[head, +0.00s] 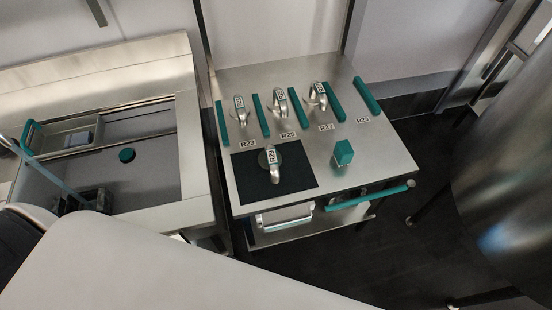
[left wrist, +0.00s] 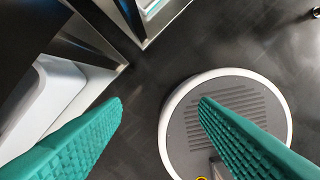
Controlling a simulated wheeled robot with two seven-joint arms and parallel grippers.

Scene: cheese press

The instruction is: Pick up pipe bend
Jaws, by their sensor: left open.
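Several silver pipe bends are on the steel cart (head: 230,187) in the head view. One pipe bend (head: 272,172), with a tag that seems to read R29, lies on a dark mat (head: 305,184) at the cart's front left. Three more pipe bends (head: 241,110) (head: 281,99) (head: 319,94) stand in a row behind it, between teal bars. My left gripper (left wrist: 160,104) shows in the left wrist view, with its ridged teal fingers wide apart and nothing between them. It is over dark floor, and no pipe bend shows there. My right gripper is not in view.
A teal block (head: 343,152) stands right of the mat, and a teal rail (head: 372,195) runs along the cart's front. A steel sink counter (head: 145,215) is left of the cart. A large steel cylinder (head: 510,170) stands at right. Dark floor (head: 340,265) lies between.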

